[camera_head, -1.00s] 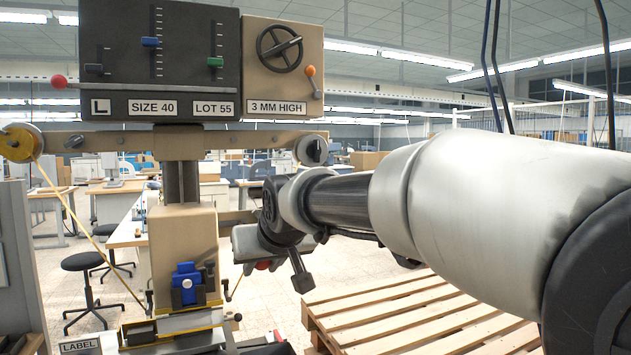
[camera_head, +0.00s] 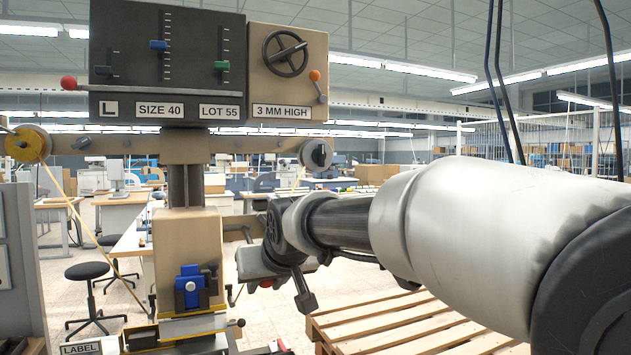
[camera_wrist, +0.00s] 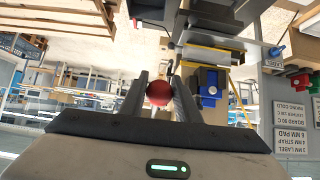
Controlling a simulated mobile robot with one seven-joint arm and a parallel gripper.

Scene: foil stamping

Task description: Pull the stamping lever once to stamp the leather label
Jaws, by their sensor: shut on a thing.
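The stamping machine (camera_head: 203,247) stands left of centre in the head view, with a tan press head and a blue block (camera_head: 190,286) low on its front. My gripper (camera_head: 266,276) is just right of the press head. The red ball knob (camera_wrist: 159,91) of the lever sits between my two fingers in the wrist view, and my gripper is shut on it. The knob also shows under my gripper in the head view (camera_head: 266,283). The lever's rod is mostly hidden. I cannot make out the leather label; a plate reading LABEL (camera_head: 80,349) is at the lower left.
A wooden pallet (camera_head: 420,325) lies on the floor below my arm. A dark control box (camera_head: 165,60) with sliders tops the machine, beside a tan box with a handwheel (camera_head: 286,53). A grey panel (camera_head: 20,262) stands at the left edge.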

